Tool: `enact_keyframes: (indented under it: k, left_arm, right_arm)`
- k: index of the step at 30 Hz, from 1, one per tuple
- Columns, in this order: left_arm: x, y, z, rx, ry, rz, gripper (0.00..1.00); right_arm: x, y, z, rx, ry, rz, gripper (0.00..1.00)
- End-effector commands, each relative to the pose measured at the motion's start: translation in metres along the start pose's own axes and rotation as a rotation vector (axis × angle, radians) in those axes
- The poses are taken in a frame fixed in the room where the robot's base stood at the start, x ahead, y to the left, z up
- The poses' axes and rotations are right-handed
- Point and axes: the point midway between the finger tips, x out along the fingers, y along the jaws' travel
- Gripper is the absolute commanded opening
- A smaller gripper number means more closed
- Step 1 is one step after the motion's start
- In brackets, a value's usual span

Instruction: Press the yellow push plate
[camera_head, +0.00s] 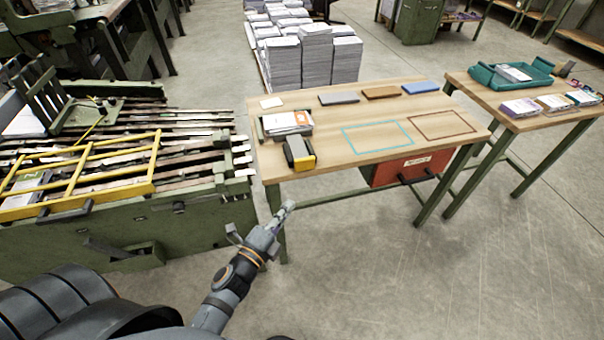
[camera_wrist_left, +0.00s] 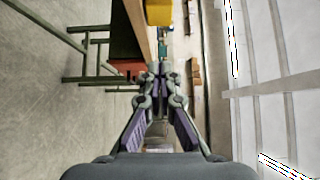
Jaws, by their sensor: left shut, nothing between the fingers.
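The yellow push plate (camera_head: 305,163) is the yellow front face of a small dark block on the near left edge of the wooden table. In the left wrist view a yellow face (camera_wrist_left: 159,12) shows at the top edge, cut off by the frame. My left gripper (camera_head: 288,207) is in front of the table's near left corner, below and nearer than the plate, and apart from it. Its fingers are shut and empty, and they also show shut in the left wrist view (camera_wrist_left: 154,70). My right gripper is not in view.
The wooden table (camera_head: 340,110) bears a tray of papers (camera_head: 288,123), several flat blocks and two outlined rectangles. A red box (camera_head: 400,168) hangs under it. A green machine with a yellow guard (camera_head: 85,170) stands close at the left. The floor in front is clear.

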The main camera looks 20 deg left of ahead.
Motion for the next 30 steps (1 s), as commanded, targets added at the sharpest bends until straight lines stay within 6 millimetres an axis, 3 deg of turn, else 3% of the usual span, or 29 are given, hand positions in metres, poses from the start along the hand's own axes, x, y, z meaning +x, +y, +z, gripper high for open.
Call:
enact_keyframes:
  k: [8,15,21,30]
  left_arm:
    - [0.050,-0.006,0.000,-0.002,-0.001,-0.003,0.00]
    - [0.101,-0.003,0.000,-0.003,0.000,-0.003,0.00]
    - [0.119,0.000,0.022,0.001,0.000,0.000,0.00]
    - [0.125,0.000,0.029,-0.002,-0.001,0.000,0.00]
  right_arm:
    - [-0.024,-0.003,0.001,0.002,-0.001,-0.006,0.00]
    - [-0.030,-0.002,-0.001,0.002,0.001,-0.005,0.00]
    - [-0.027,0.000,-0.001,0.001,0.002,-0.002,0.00]
    - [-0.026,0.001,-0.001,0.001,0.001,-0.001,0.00]
